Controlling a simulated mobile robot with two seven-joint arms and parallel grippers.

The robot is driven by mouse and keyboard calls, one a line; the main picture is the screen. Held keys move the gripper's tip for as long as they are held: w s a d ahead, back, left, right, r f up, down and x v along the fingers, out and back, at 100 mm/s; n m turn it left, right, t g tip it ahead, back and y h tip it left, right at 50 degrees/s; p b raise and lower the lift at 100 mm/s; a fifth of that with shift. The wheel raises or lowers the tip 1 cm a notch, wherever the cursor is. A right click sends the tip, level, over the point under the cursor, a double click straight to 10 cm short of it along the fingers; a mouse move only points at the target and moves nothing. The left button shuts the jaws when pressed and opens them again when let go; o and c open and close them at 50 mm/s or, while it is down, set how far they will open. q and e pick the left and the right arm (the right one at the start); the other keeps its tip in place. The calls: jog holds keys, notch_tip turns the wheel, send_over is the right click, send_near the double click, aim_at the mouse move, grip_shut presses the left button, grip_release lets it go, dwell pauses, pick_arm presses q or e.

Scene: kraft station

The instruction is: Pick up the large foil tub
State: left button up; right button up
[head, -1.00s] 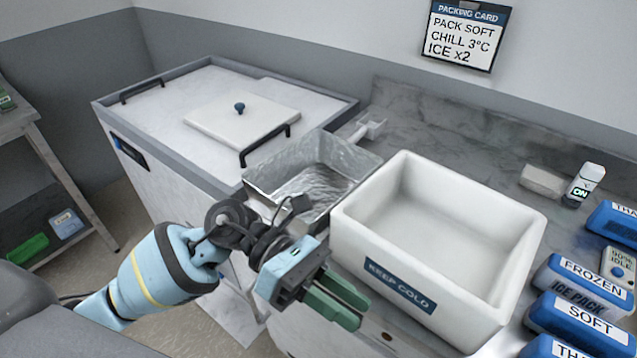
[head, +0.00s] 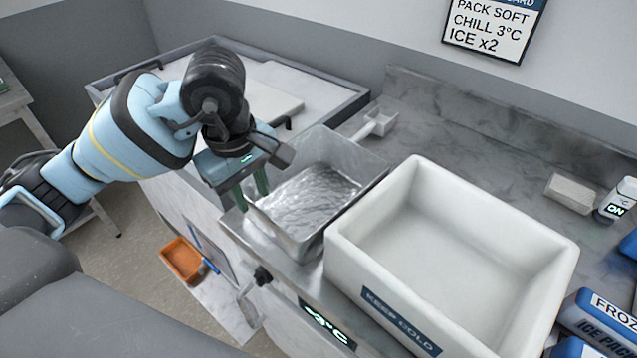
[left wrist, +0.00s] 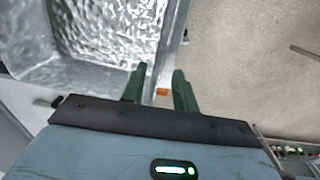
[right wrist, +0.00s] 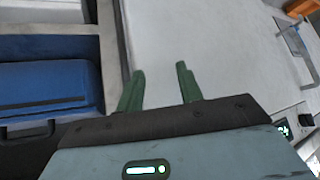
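The large foil tub (head: 318,215) is a silver, open-topped box with a crinkled inside, standing on the counter left of the white cooler box. It also shows in the left wrist view (left wrist: 105,30). My left gripper (head: 252,190) is open and points down at the tub's left wall. In the left wrist view (left wrist: 158,75) one finger appears over the tub's inside and the other outside, with the rim between them. I cannot tell whether the fingers touch the wall. My right gripper (right wrist: 158,78) is open and empty, away from the tub, and shows only in its wrist view.
The white cooler box (head: 345,245) stands close to the tub's right side. A small scoop (head: 376,124) lies behind the tub. A lidded white chest (head: 335,90) stands behind my left arm. Blue ice packs (head: 600,320) lie at the right. An orange bin (head: 181,260) sits low at the left.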

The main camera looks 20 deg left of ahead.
aim_at(266, 235)
pick_arm(q)
jog(key=shift+s+r, duration=0.15)
jog(key=shift+w+d+f, duration=0.15)
jog(key=shift+f, duration=1.8)
jog(key=shift+w+d+f, duration=0.1)
jog(key=shift+f, duration=1.85)
grip_shut()
pick_arm(e)
jog(key=shift+r, duration=0.25)
